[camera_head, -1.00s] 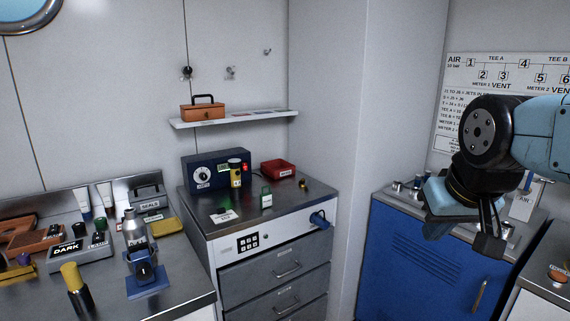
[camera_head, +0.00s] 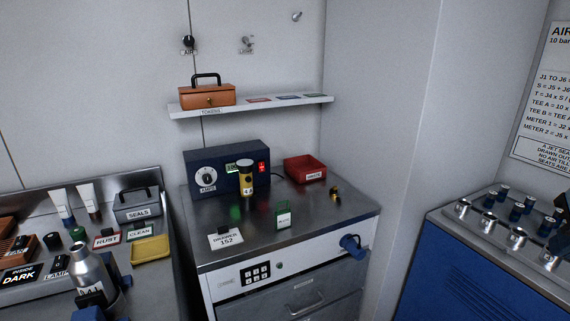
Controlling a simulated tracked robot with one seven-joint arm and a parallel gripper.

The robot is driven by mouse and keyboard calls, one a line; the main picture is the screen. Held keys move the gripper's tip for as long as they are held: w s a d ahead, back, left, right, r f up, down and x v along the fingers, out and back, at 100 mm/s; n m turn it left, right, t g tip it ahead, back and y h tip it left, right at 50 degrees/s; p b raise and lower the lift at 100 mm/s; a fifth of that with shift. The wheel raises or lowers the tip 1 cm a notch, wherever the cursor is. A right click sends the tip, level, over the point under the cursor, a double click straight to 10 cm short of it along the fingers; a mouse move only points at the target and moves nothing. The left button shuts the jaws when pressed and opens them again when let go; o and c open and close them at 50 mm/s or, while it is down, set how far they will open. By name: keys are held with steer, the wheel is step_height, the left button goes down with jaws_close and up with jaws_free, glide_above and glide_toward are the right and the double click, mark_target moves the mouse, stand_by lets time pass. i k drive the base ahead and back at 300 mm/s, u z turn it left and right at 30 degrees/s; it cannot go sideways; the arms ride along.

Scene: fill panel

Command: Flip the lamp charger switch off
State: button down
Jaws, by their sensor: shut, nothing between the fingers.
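The charger (camera_head: 215,160) is a dark blue box at the back of the steel-topped drawer cabinet. Its front has a round AMPS dial (camera_head: 206,179), a green display (camera_head: 232,168) partly hidden, and a red lit switch (camera_head: 262,168) at the right end. Whether the switch's rocker is tipped up or down is too small to tell. A yellow lamp (camera_head: 246,179) with a dark cap stands upright in front of the charger, just left of the switch.
A red tray (camera_head: 305,169) sits right of the charger. A green-framed holder (camera_head: 283,216) and a white card (camera_head: 226,238) lie nearer the front of the cabinet top (camera_head: 330,218). A shelf (camera_head: 290,103) hangs above. A blue cabinet (camera_head: 450,262) with metal fittings stands right.

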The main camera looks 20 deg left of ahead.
mark_target(261, 165)
steer(key=u, duration=0.3)
steer(key=i, duration=0.8)
steer(key=u, duration=0.65)
steer(key=k, duration=0.9)
steer(key=u, duration=0.2)
steer(key=i, duration=0.9)
steer(key=z, duration=0.1)
